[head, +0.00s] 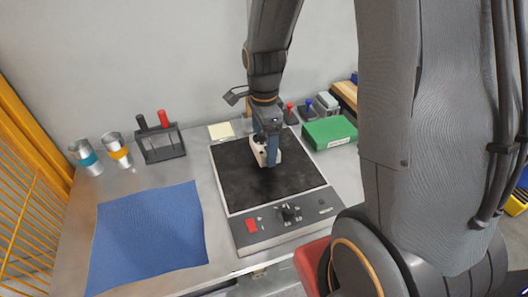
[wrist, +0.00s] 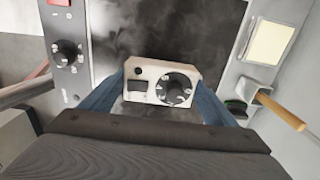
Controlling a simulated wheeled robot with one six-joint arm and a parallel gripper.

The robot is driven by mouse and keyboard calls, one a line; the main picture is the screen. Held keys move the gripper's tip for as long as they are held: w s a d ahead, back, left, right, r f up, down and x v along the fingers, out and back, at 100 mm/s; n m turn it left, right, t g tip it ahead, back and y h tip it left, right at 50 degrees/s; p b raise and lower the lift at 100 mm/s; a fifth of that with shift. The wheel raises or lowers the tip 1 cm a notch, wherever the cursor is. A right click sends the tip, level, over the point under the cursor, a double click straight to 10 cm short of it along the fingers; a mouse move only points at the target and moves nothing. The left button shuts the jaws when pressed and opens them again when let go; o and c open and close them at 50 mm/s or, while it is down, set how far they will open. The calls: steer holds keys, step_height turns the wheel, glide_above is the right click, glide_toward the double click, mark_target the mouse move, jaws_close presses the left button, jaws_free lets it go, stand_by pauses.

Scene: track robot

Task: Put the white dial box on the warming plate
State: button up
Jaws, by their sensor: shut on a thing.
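The white dial box (head: 260,151) is a small white block with a black dial. It is between the blue fingers of my gripper (head: 268,150), over the black surface of the warming plate (head: 235,172). In the wrist view, the white dial box (wrist: 150,75) shows its dial and a small dark window, with a blue finger of my gripper (wrist: 160,95) on each side. The dark top of the warming plate (wrist: 180,30) lies behind it. I cannot tell whether the box touches the plate. The gripper hides part of the box in the head view.
The plate's control panel (head: 285,220) has a red switch and a black knob. A blue cloth (head: 148,236) lies to the left. Two metal cups (head: 87,158) and a dark holder with handles (head: 163,144) stand at the back left. A green box (head: 329,132) sits right of the plate.

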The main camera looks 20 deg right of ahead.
mark_target(264, 144)
steer(key=shift+f, duration=1.9)
steer(key=o, duration=1.2)
steer(key=shift+f, duration=0.1)
step_height(264, 144, up, 12)
steer(key=shift+r+b, duration=0.1)
steer(key=shift+b, duration=0.55)
steer(key=shift+s+n, duration=0.15)
steer(key=shift+n, duration=0.15)
steer(key=shift+s+f+n+t, duration=0.15)
steer(key=shift+s+f+n, duration=0.5)
steer(key=shift+s+n, duration=1.65)
steer(key=shift+s+f+n+t, duration=0.1)
steer(key=shift+s+f+n, duration=0.65)
steer(key=shift+n, duration=2.8)
steer(key=shift+s+f+n+t, duration=0.15)
steer(key=shift+s+f+n, duration=0.35)
steer(key=shift+s+n, duration=1.85)
steer(key=shift+w+n, duration=0.5)
steer(key=shift+w, duration=0.15)
